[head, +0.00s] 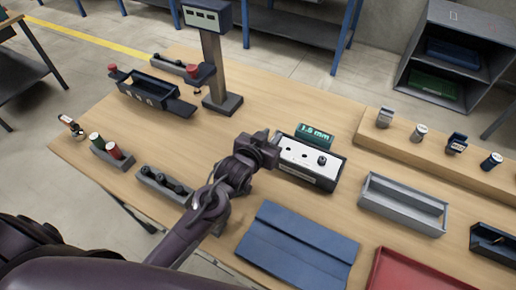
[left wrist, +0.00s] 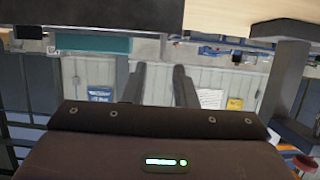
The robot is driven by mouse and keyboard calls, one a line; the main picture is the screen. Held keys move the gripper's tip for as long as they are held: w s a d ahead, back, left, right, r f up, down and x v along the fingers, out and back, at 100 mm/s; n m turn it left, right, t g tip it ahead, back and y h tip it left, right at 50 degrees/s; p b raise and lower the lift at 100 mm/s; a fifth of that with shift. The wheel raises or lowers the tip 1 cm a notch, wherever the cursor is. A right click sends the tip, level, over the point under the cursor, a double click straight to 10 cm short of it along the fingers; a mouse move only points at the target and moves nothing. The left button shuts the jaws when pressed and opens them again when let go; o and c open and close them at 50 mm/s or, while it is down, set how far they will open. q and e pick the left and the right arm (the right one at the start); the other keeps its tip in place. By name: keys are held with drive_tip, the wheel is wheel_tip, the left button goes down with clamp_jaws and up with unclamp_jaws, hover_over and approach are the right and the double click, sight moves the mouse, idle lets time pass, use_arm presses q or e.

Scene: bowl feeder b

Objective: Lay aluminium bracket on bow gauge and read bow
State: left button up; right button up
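The likely bow gauge (head: 308,172) is a dark box with a white top, several dark dots and a black knob, right of the table's middle. A teal display (head: 315,135) behind it reads 1.5 mm; a teal panel also shows at the upper left of the left wrist view (left wrist: 95,43). My left gripper (head: 268,150) is at the gauge's left end; I cannot tell if it touches. In the left wrist view its two fingers (left wrist: 160,85) stand apart with nothing between them. I cannot pick out the aluminium bracket for certain. My right gripper is out of view.
A grey open tray (head: 402,222) stands right of the gauge. A blue folded mat (head: 295,248) and a red tray (head: 415,275) lie in front. A post with a display head (head: 215,70) stands behind. A wooden shelf (head: 430,150) holds several small items.

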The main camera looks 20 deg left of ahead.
use_arm(q)
drive_tip(key=b+v, duration=0.1)
drive_tip(key=v, duration=0.8)
drive_tip(key=shift+s+r, duration=0.2)
drive_tip(key=shift+s, duration=0.1)
